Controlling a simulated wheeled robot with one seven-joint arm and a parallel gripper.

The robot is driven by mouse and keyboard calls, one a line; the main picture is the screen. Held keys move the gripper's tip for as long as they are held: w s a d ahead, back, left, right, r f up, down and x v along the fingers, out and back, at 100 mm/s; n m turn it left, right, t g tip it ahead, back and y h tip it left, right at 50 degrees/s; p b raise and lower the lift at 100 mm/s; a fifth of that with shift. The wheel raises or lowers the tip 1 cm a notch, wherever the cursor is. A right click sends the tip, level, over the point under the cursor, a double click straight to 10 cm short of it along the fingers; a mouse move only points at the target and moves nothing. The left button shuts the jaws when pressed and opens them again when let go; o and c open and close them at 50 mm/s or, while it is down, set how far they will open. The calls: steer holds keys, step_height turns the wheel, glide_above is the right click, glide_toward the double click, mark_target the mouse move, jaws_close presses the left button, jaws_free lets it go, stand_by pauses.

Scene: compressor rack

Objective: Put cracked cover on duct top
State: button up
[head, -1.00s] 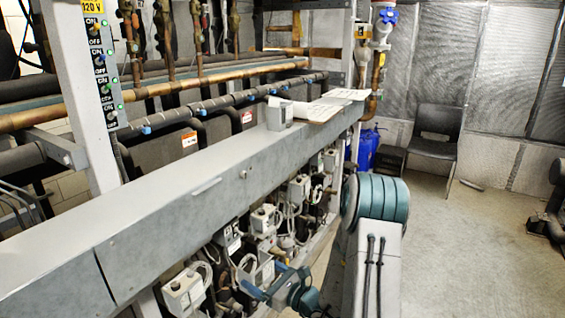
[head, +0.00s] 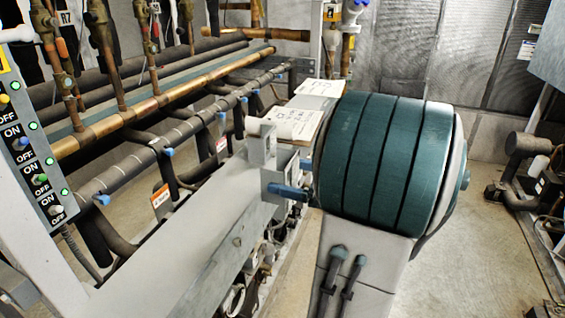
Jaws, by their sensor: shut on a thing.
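The duct (head: 190,215) is a long grey metal box with a flat top, running from the lower left toward the back middle. My gripper (head: 289,190) shows only in part as a blue piece beside the duct's far end, just left of my large teal-banded arm joint. It is shut on a small grey piece that seems to be the cracked cover (head: 270,180), beside the duct's edge. I cannot see a crack or tell whether it touches the duct. The arm joint hides the rest of the gripper.
A grey upright bracket (head: 258,150) stands on the duct's far end. Papers (head: 297,123) lie just behind it. Copper pipes (head: 165,103) and a switch panel (head: 32,145) are at left. Open floor (head: 470,255) lies at right, with machinery (head: 520,185) beyond.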

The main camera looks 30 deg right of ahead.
steer(key=f+b+x, duration=0.1)
steer(key=x, duration=0.3)
steer(key=f+b+x, duration=0.1)
steer(key=x, duration=0.4)
steer(key=f+b+x, duration=0.1)
steer(key=x, duration=0.3)
steer(key=shift+w+a, duration=0.2)
steer(key=shift+w, duration=0.05)
steer(key=shift+f+b, duration=0.65)
steer(key=shift+f, duration=0.15)
steer(key=shift+s+f, duration=0.1)
steer(key=shift+f, duration=0.05)
steer(key=o, duration=0.9)
steer(key=shift+c, duration=0.2)
steer(key=b+v, duration=0.3)
steer(key=v, duration=1.1)
